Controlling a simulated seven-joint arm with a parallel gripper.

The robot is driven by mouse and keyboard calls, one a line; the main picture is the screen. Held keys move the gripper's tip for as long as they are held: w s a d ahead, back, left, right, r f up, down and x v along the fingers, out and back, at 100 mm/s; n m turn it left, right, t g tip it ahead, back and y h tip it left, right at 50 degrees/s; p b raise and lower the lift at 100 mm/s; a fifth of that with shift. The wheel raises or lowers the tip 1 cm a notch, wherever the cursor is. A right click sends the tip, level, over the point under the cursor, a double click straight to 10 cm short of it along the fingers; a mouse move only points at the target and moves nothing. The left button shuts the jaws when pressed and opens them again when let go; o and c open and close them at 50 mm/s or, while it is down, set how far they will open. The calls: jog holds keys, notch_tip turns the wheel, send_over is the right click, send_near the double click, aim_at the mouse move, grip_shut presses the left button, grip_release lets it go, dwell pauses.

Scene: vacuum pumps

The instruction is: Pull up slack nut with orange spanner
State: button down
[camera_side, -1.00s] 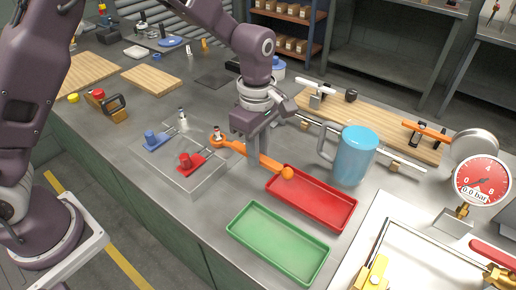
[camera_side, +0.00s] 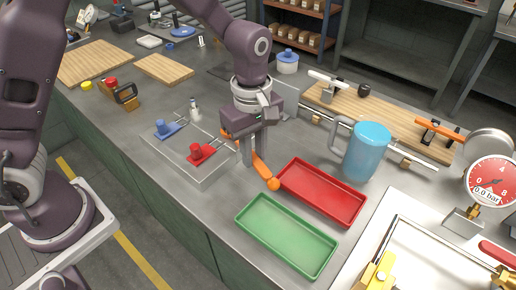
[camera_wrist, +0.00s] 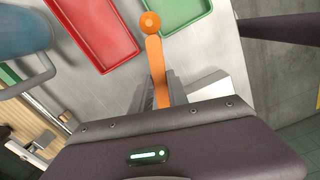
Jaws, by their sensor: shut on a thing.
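The orange spanner (camera_side: 262,170) is held in my gripper (camera_side: 252,153), which is shut on its handle. The round handle end points towards the camera, close to the left end of the red tray. In the wrist view the spanner (camera_wrist: 155,60) runs up from between my fingers (camera_wrist: 160,95). Its jaw end is mostly hidden behind my gripper in the side view, so I cannot tell how it sits on a nut. A metal post with a nut (camera_side: 195,110) stands upright on the grey block, left of my gripper. The second post is hidden.
The grey block (camera_side: 200,175) bears a blue clamp piece (camera_side: 165,129) and a red one (camera_side: 199,154). The red tray (camera_side: 322,192) and green tray (camera_side: 286,236) lie empty to the right. A blue jug (camera_side: 367,152) stands behind. A gauge (camera_side: 492,185) is far right.

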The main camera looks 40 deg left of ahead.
jog(key=shift+s+a, duration=0.1)
jog(key=shift+a, duration=0.05)
jog(key=shift+s+a+m, duration=0.3)
jog(key=shift+s+m, duration=0.35)
jog(key=shift+m, duration=0.05)
jog(key=shift+s+a+m, duration=0.45)
jog(key=shift+s+m, duration=0.15)
jog(key=shift+m, duration=0.2)
jog(key=shift+s+a+m, duration=0.55)
jog(key=shift+s+m, duration=0.05)
jog(key=shift+m, duration=0.1)
